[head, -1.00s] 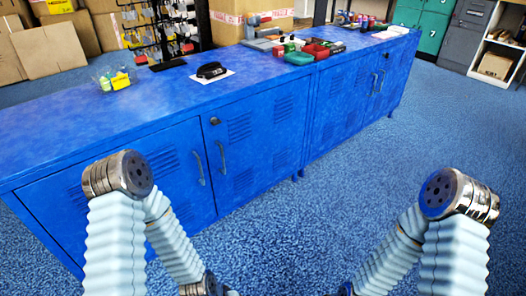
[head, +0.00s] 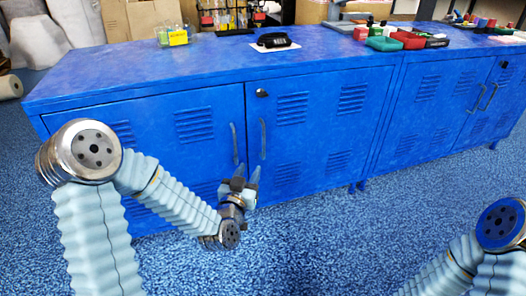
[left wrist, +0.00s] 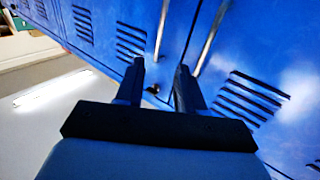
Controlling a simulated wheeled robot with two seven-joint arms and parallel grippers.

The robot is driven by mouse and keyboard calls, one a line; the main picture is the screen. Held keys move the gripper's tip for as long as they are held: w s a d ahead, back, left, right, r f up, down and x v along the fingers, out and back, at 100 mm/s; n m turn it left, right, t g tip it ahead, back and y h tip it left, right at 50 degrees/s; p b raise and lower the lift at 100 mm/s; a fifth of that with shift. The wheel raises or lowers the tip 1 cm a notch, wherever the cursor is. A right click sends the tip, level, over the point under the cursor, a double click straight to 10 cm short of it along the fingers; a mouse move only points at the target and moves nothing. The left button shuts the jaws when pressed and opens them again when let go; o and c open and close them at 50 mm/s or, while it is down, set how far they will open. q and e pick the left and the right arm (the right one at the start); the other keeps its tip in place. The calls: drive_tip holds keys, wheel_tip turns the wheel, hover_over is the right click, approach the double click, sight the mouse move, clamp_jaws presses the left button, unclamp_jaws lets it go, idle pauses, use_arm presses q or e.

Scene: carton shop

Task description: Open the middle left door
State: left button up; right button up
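The blue cabinet has two pairs of doors. The second door from the left (head: 318,130), which I take as the middle left door, is closed, with a dark lock and a grey vertical handle (head: 262,138) at its left edge. The leftmost door's handle (head: 234,143) is just across the seam. My left gripper (head: 246,172) is open and empty, near the lower ends of both handles. In the left wrist view its fingers (left wrist: 158,82) are apart; the lock-side door's handle (left wrist: 162,30) lines up with the gap between them. Contact is not visible. My right gripper is out of view.
On the cabinet top are a yellow-labelled container (head: 175,37), a black device (head: 273,40) on white paper, and several coloured bins (head: 408,40). The blue carpet (head: 330,240) in front of the doors is clear. The right-hand pair of doors (head: 450,105) is closed.

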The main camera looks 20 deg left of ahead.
sight(263, 141)
use_arm(q)
drive_tip(key=w, duration=1.3)
drive_tip(key=shift+w, duration=0.3)
drive_tip(key=shift+r, duration=0.1)
clamp_jaws()
